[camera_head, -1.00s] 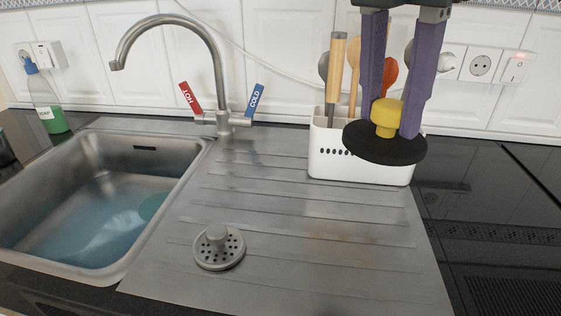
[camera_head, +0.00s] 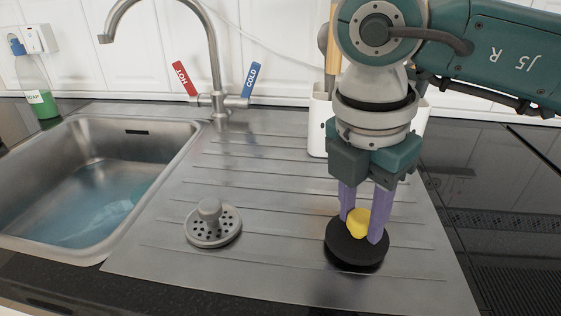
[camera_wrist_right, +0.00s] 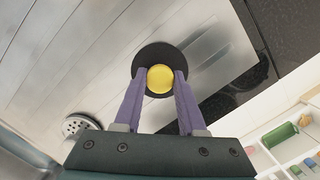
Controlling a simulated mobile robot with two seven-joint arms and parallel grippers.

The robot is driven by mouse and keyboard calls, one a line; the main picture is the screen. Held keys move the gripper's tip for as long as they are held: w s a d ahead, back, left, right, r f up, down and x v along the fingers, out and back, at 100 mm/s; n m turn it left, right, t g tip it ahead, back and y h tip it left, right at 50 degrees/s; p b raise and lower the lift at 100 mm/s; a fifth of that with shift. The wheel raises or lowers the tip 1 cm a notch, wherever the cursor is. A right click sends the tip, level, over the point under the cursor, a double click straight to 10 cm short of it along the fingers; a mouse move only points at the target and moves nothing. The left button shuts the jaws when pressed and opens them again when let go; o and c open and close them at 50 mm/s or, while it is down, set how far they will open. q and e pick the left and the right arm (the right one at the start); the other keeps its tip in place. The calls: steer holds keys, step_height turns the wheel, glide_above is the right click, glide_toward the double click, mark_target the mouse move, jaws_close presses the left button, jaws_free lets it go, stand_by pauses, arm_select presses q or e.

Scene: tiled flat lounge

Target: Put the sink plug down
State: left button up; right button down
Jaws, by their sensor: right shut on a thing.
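The sink plug is a black disc (camera_head: 345,250) with a yellow knob (camera_head: 358,221). My right gripper (camera_head: 362,228) is shut on the yellow knob, with one purple finger on each side. The disc is low over the right part of the ribbed steel drainboard (camera_head: 280,215); I cannot tell whether it touches. In the right wrist view the black disc (camera_wrist_right: 150,56) shows beyond the fingers, with the yellow knob (camera_wrist_right: 160,79) between the fingertips. My left gripper is not in view.
A grey strainer (camera_head: 212,224) sits on the drainboard left of the plug. The sink (camera_head: 165,180) at the left holds bluish water. A tap (camera_head: 218,75) and a white utensil holder (camera_head: 318,125), partly hidden by my arm, stand behind. A black hob (camera_head: 480,190) is at the right.

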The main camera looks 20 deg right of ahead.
steer(key=shift+f, duration=0.3)
steer(key=shift+f, duration=0.2)
steer(key=shift+c, duration=2.4)
jaws_free()
steer(key=shift+r, duration=0.1)
